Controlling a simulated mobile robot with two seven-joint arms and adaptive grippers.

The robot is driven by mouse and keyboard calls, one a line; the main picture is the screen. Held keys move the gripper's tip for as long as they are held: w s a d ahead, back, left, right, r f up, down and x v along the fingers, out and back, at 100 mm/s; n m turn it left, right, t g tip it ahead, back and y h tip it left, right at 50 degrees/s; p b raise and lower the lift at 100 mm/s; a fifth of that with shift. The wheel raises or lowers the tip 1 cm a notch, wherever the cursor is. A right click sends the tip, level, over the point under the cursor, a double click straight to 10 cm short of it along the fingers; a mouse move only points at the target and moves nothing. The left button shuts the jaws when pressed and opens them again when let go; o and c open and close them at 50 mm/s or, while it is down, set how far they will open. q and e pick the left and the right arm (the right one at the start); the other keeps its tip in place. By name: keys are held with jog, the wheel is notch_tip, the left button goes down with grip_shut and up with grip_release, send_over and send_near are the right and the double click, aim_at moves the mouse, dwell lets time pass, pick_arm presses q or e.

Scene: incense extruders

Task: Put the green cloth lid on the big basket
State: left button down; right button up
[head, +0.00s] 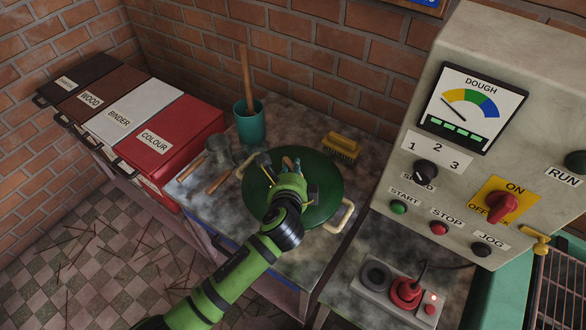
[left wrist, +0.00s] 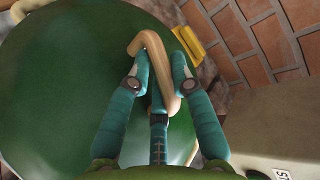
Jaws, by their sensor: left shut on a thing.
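A round, dark green disc, which looks like the green cloth lid (head: 325,184), covers the middle of the worktable. Pale handles stick out at its left and right edges; I cannot tell whether they belong to it or to something below. The disc fills much of the left wrist view (left wrist: 60,90). My left gripper (head: 287,168) is over its middle, seen from behind. In the left wrist view its teal fingers are closed around a tan, hooked handle (left wrist: 153,48). I cannot make out the big basket; the disc may hide it. My right gripper is not in view.
A teal cup (head: 250,126) with a wooden stick, small wooden-handled tools (head: 217,181) and a yellow brush (head: 341,148) lie around the disc. Labelled bins (head: 160,135) stand left. The control panel (head: 480,130) and a red-knobbed box (head: 390,290) stand right.

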pick_arm(q)
jog(key=shift+f, duration=0.15)
jog(key=c, duration=1.1)
grip_release()
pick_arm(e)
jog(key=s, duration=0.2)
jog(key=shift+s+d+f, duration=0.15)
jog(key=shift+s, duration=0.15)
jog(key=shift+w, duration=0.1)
pick_arm(q)
jog(key=shift+s+r, duration=0.1)
jog(key=shift+r, duration=0.15)
jog(key=shift+s+r, duration=0.1)
jog(key=shift+s, duration=0.25)
jog(key=b+v, duration=0.1)
jog(key=v, duration=1)
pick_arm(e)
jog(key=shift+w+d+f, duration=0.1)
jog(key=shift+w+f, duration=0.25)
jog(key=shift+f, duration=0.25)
pick_arm(q)
jog(key=shift+r, duration=0.1)
